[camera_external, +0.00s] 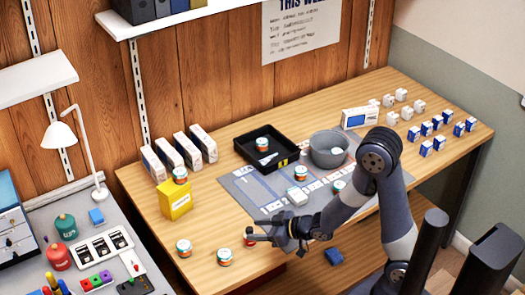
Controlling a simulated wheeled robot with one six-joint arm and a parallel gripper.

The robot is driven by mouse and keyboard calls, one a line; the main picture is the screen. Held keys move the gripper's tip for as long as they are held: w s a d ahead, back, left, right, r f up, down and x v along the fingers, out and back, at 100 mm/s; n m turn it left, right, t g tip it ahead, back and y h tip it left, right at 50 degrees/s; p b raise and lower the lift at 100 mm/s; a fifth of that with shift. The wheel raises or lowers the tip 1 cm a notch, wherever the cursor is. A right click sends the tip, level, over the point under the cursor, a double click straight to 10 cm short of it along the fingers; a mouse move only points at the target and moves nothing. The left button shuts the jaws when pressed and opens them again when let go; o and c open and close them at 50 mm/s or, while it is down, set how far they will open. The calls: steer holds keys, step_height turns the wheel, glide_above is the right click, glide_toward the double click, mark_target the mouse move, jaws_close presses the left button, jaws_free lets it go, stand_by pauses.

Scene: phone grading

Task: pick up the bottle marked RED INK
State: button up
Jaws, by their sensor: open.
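I cannot read RED INK on any item at this size. A red rounded bottle-like container (58,257) with a pale label stands on the grey desk at lower left, in front of a green one (66,226). My gripper (254,231) is open over the front of the wooden table, fingers pointing left, far to the right of the red container. A small red-and-white item (249,240) shows at the fingertips, partly hidden by them; I cannot tell whether they touch it.
Jars stand at the front left (184,248) and (224,257). A yellow box (175,201), black tray (245,152), grey bowl (325,150) and grey mat (240,191) lie further back.

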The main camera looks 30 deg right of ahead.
mark_target(252, 232)
steer(key=shift+p+x, duration=0.3)
steer(key=shift+x, duration=2.3)
steer(key=shift+s+a+f, duration=0.1)
steer(key=shift+s+a, duration=0.05)
steer(key=shift+a, duration=0.05)
steer(key=shift+c, duration=0.4)
steer(key=c, duration=1)
